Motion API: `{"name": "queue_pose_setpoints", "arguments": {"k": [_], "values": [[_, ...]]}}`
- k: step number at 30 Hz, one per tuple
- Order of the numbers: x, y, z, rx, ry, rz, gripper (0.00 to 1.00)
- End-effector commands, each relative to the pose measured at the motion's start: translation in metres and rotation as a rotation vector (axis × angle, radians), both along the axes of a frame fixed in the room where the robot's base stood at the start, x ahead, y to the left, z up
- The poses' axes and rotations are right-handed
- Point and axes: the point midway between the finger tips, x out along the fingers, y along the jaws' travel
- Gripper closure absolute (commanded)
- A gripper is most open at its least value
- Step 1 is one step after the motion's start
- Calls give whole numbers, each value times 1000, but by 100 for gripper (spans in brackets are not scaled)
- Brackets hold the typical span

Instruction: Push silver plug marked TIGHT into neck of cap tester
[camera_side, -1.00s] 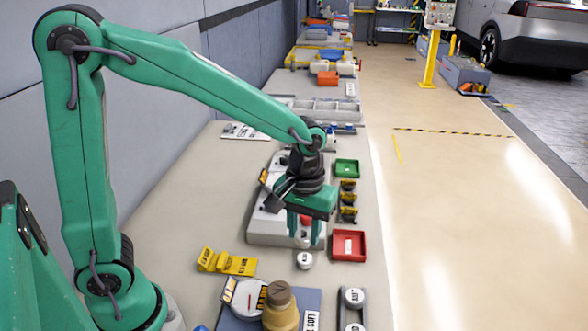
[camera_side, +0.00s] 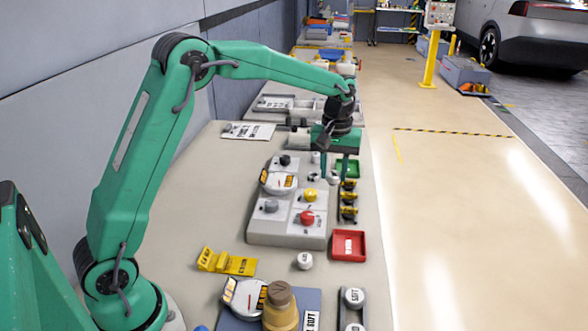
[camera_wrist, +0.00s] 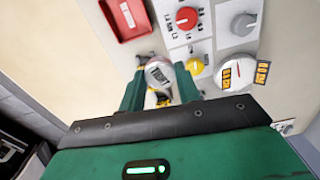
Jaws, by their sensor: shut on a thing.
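My gripper (camera_side: 341,178) is over the far right end of the bench, near the green tray. In the wrist view, my gripper (camera_wrist: 159,84) is shut on a small silver-white round plug (camera_wrist: 158,69). Its dark lettering is too small to read. The plug is partly hidden between the fingers. On a blue base (camera_side: 228,322) at the near edge stand a round white gauge (camera_side: 243,297) and a tan bottle-like part with a brown top (camera_side: 280,296). I cannot tell whether this is the cap tester, and I see no clear open neck.
A grey panel (camera_side: 262,236) carries coloured knobs and a dial. A red tray (camera_side: 348,246), a green tray (camera_side: 347,167) and yellow-black clips (camera_side: 348,205) line the right edge. Nearer are a loose white plug (camera_side: 304,261), a yellow stand (camera_side: 235,265) and a rack with a plug marked SOFT (camera_side: 354,297).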

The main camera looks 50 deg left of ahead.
Motion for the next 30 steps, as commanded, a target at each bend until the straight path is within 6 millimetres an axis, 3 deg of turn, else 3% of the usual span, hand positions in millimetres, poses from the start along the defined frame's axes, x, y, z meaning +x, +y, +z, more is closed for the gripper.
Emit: {"name": "queue_pose_setpoints", "arguments": {"k": [15, 24, 30], "values": [[59, 87, -7, 0, 0, 120, 90], [77, 138, -14, 0, 0, 182, 90], [82, 159, -18, 0, 0, 207, 90]]}}
